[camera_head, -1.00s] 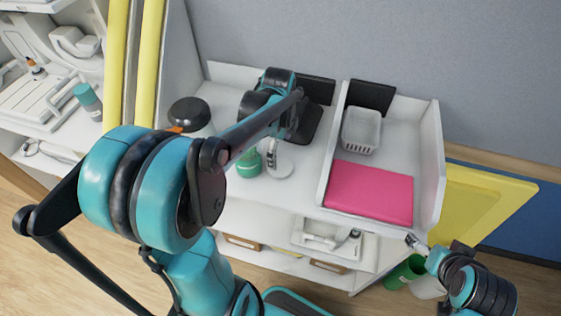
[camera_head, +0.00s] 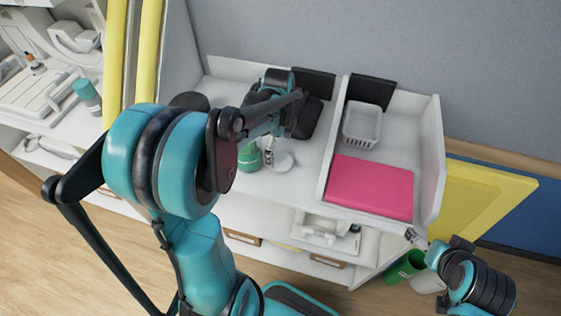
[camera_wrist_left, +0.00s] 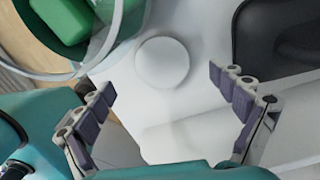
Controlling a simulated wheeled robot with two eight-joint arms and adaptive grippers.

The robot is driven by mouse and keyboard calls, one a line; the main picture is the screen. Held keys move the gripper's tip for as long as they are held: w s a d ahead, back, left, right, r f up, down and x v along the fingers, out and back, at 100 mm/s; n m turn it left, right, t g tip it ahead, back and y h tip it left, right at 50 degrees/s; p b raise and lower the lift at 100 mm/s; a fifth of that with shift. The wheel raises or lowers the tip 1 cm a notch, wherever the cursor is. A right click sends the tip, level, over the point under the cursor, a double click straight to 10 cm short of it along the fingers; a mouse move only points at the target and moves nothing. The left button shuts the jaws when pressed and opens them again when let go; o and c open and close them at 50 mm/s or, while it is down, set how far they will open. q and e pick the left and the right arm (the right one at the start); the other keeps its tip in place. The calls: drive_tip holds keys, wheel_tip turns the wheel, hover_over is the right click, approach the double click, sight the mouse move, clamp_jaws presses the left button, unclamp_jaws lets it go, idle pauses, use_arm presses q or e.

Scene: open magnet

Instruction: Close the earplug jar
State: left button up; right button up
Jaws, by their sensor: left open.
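The earplug jar (camera_head: 248,160) is a green-looking jar on the white desk, partly hidden by my left arm in the head view. In the left wrist view the clear jar (camera_wrist_left: 118,45) is at the upper left, with green pieces inside and no lid visible on its rim. A round white piece, apparently the lid (camera_head: 282,162), lies just right of the jar; it also shows in the left wrist view (camera_wrist_left: 162,62). My left gripper (camera_wrist_left: 162,82) is open and empty, its fingers spread on either side of the white piece, apparently not touching it. My right gripper (camera_head: 412,236) is far off at the lower right.
A pink folder (camera_head: 370,187) and a white basket (camera_head: 362,128) stand right of a low divider (camera_head: 331,150). Dark objects (camera_head: 318,85) stand at the back. A teal bottle (camera_head: 87,96) is on the left shelf. The desk front by the jar is clear.

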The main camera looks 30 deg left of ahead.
sight(279, 160)
use_arm(q)
wheel_tip(279, 160, down, 5)
drive_tip(key=shift+w+f+b, duration=0.1)
drive_tip(key=shift+w+b, duration=0.05)
drive_tip(key=shift+b, duration=0.65)
drive_tip(key=c, duration=0.8)
